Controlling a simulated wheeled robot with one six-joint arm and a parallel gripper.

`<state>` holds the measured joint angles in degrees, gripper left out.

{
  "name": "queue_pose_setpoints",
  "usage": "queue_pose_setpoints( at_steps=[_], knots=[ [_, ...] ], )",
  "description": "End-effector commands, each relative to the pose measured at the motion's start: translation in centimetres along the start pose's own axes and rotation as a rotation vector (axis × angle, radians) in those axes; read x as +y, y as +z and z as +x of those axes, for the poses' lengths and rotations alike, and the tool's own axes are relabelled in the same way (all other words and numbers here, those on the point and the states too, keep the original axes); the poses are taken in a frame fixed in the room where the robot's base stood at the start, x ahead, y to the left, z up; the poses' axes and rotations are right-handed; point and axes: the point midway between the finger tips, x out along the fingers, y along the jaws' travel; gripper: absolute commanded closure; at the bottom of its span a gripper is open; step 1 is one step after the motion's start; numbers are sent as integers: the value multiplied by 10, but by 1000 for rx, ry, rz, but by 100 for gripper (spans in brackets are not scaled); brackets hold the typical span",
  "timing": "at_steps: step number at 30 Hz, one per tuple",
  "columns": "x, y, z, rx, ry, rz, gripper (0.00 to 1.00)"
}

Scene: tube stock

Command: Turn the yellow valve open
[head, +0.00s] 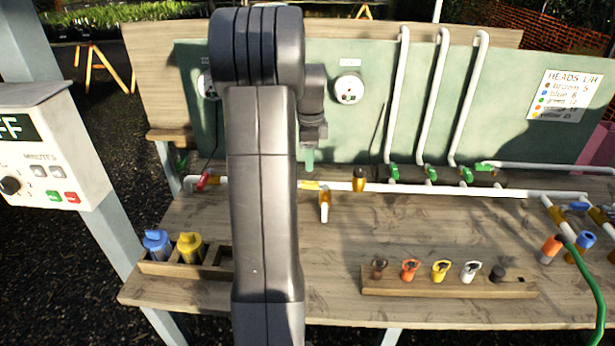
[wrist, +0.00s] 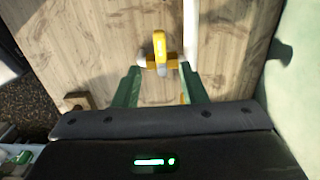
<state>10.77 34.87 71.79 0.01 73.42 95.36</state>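The yellow valve (head: 324,197) sits on a short white branch that comes off the long white pipe toward the table's front. Its yellow lever (head: 310,185) lies across that branch, roughly along the main pipe. In the wrist view the valve (wrist: 159,50) shows between and just beyond the fingertips, with the white stub on its left and the pipe on its right. My gripper (wrist: 161,78) is open, its two green fingers apart with nothing between them that I can see gripped. In the head view my gripper (head: 309,160) hangs above and behind the valve; my arm hides part of the bench.
An amber fitting (head: 359,180) stands on the pipe just right of the valve. Green-handled valves (head: 430,174) and risers stand farther right. A wooden rack (head: 450,289) of coloured rings lies in front. A green panel (head: 370,130) with gauges rises behind.

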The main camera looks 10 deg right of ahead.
Motion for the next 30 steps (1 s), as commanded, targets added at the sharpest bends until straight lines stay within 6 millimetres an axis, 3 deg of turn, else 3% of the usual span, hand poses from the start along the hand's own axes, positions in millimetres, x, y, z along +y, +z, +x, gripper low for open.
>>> queue_pose_setpoints(
  at_steps=[6, 12, 24, 30],
  knots=[
    [1, 0, 45, 0, 4, -1, 62],
    [0, 0, 69, 0, 2, -2, 62],
    [0, 0, 76, 0, -2, -2, 62],
    [0, 0, 76, 0, -2, -2, 100]
  ],
)
